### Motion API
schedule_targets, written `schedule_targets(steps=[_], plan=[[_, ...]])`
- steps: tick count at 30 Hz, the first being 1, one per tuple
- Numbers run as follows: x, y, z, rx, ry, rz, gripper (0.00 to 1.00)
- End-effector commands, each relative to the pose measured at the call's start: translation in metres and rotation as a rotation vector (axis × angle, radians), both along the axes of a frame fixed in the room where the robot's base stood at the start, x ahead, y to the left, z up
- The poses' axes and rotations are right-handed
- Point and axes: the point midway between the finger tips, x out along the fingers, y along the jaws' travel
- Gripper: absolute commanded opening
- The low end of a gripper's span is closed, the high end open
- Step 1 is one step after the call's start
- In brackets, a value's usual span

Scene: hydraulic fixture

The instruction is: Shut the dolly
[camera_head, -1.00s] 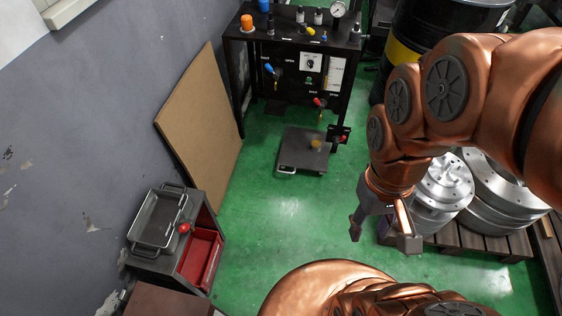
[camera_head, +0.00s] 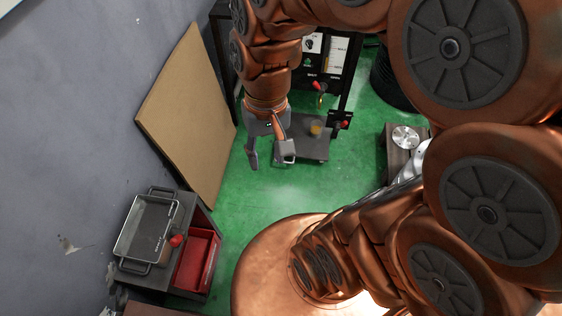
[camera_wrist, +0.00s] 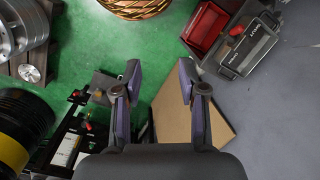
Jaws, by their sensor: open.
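The dolly (camera_head: 316,147) is a low dark grey platform on the green floor, jutting out in front of the black fixture (camera_head: 346,88). A small yellowish cylinder (camera_head: 316,128) stands on it. My gripper (camera_head: 271,160) is open and empty. In the head view it overlaps the dolly's left front part and hides its pale handle; I cannot tell whether they touch. In the wrist view the dolly (camera_wrist: 104,83) shows partly, left of the open fingers (camera_wrist: 160,75), with nothing between them.
A brown board (camera_head: 190,115) leans on the grey wall at left. A dark cabinet (camera_head: 190,215) with a metal tray (camera_head: 150,228) and red bin (camera_head: 198,262) stands at lower left. Metal discs (camera_head: 405,138) sit on a pallet at right. Green floor before the dolly is clear.

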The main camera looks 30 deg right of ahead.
Motion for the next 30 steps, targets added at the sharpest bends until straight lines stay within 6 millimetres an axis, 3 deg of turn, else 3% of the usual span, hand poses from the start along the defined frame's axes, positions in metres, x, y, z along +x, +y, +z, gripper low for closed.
schedule_targets(steps=[1, 14, 22, 30], plan=[[0.015, 0.002, -0.021, 0.017, 0.003, -0.037, 0.41], [0.143, 0.0, -0.125, 0.15, -0.011, -0.388, 0.41], [0.22, -0.022, -0.205, 0.222, -0.015, -0.636, 0.41], [0.288, -0.061, -0.298, 0.28, -0.016, -0.9, 0.41]])
